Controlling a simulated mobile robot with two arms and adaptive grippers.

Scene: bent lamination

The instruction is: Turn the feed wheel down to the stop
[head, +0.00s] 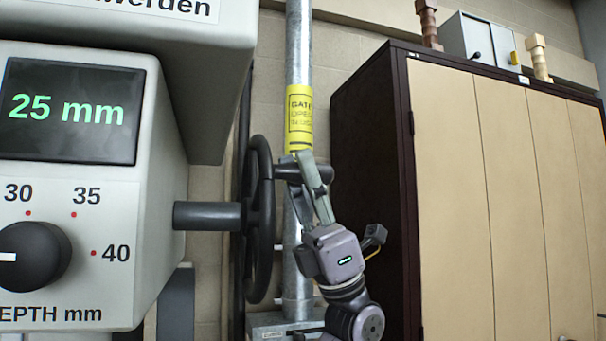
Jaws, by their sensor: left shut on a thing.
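The feed wheel (264,222) is a black handwheel, seen nearly edge-on. It sits on a grey shaft (207,216) at the right side of the machine (160,190). A dark crank handle (321,173) sticks out to the right from the wheel, above the shaft's height. My left gripper (305,172) reaches up from below and is shut on this handle, its fingers partly covering it. The far part of the wheel is hard to make out. My right gripper is not in view.
The machine's display (72,109) reads 25 mm. Below it is a black depth knob (32,256) with marks 30, 35 and 40. A metal pipe (299,50) with a yellow label rises behind my gripper. A tall cabinet (460,200) stands to the right.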

